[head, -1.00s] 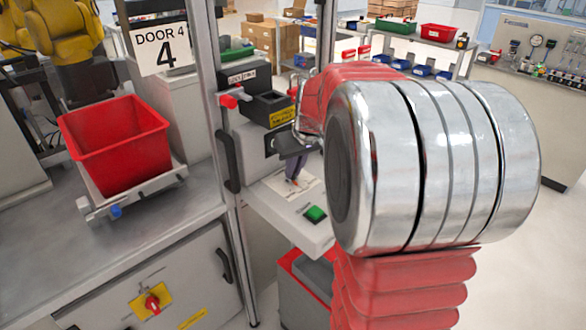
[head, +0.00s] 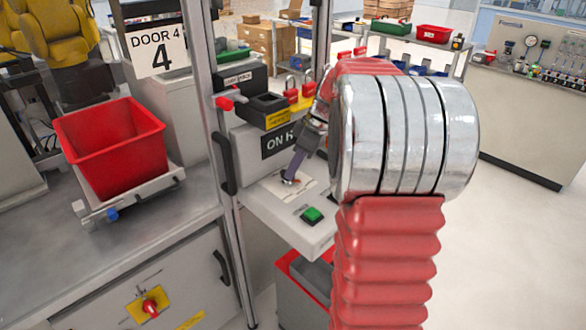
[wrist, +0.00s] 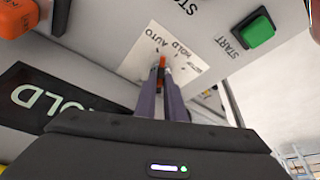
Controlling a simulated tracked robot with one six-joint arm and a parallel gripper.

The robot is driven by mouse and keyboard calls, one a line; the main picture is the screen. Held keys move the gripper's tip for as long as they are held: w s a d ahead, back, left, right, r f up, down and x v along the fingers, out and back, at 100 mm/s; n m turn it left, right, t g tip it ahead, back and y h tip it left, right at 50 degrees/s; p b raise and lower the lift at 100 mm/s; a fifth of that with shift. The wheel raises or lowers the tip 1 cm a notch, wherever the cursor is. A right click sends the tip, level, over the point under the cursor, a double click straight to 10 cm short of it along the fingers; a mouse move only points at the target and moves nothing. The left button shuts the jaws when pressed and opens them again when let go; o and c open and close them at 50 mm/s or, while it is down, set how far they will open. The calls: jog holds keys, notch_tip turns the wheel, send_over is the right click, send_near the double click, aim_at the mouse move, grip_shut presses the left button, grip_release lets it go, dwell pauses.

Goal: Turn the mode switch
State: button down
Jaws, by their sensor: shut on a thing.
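The mode switch shows in the wrist view as a small red-orange lever (wrist: 162,63) on a white plate (wrist: 190,68) marked AUTO and HOLD. My gripper (wrist: 166,72) is shut on the lever, one dark finger on each side. Most of the switch is hidden by the fingers, and I cannot tell which mark it points to. In the head view my gripper (head: 290,180) reaches down and left, tilted, with its tips at the plate (head: 307,188) on the grey console.
A green START button (head: 312,215) sits in front of the plate. A dark sign (head: 277,143) reading "ON H…" stands behind it. A door post (head: 228,200) and a red bin (head: 112,145) are left. Open floor lies right.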

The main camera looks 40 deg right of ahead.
jog(key=shift+w+d+n+g+y, duration=0.1)
jog(key=shift+n+g+y, duration=0.15)
jog(key=shift+n, duration=0.5)
jog(key=shift+w+d+n+g+y, duration=0.15)
jog(key=shift+n+g, duration=0.1)
jog(key=shift+n, duration=0.5)
jog(key=c, duration=1.8)
grip_release()
jog(key=shift+c, duration=0.2)
jog(key=v, duration=1.3)
jog(key=shift+s+r, duration=0.15)
jog(key=shift+r, duration=0.2)
jog(key=shift+d, duration=0.1)
